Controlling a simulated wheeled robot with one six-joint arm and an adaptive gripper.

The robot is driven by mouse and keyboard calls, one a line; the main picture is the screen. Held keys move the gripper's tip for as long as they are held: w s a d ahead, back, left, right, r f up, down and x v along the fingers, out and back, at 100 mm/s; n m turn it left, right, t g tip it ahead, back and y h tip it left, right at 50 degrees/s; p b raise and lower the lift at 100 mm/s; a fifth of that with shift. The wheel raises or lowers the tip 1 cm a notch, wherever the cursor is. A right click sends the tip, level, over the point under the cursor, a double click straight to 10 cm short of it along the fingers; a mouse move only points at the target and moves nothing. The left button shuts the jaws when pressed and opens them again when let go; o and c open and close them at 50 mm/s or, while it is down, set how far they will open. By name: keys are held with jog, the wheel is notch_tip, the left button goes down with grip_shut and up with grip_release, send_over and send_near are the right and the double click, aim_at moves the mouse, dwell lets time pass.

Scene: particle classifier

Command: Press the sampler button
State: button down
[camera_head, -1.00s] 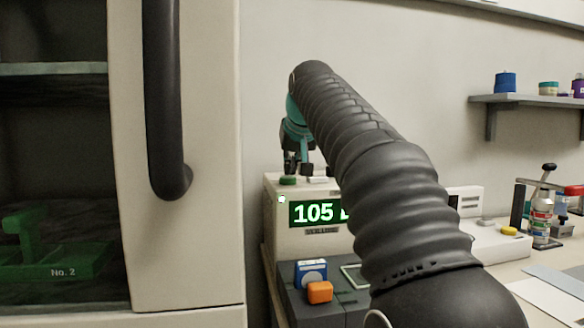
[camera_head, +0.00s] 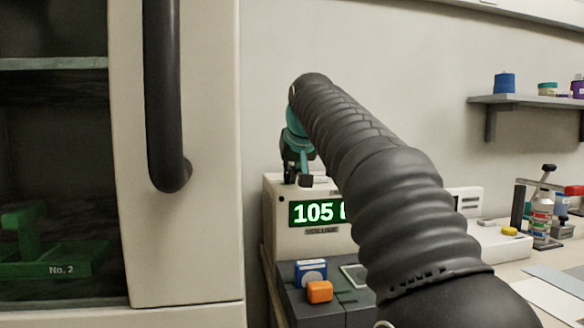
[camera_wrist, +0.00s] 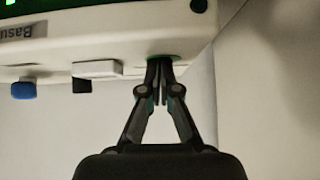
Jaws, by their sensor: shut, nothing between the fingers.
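In the head view the gripper hides the button.
In the wrist view a white button (camera_wrist: 97,69) and a blue knob (camera_wrist: 23,90) stand along the same edge. A grey block (camera_head: 335,312) in front carries a blue-and-white box (camera_head: 310,272) and an orange cube (camera_head: 319,292). A cabinet (camera_head: 205,240) stands close on the left.

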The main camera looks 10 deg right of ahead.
jog(key=shift+f, duration=0.15)
notch_tip(320, 180, up, 3)
jog(key=shift+w+f+p, duration=0.1)
jog(key=shift+f+p, duration=0.05)
jog(key=shift+p, duration=0.3)
jog(key=v, duration=1.1)
jog(key=shift+w+r, duration=0.3)
jog(key=shift+r, duration=0.2)
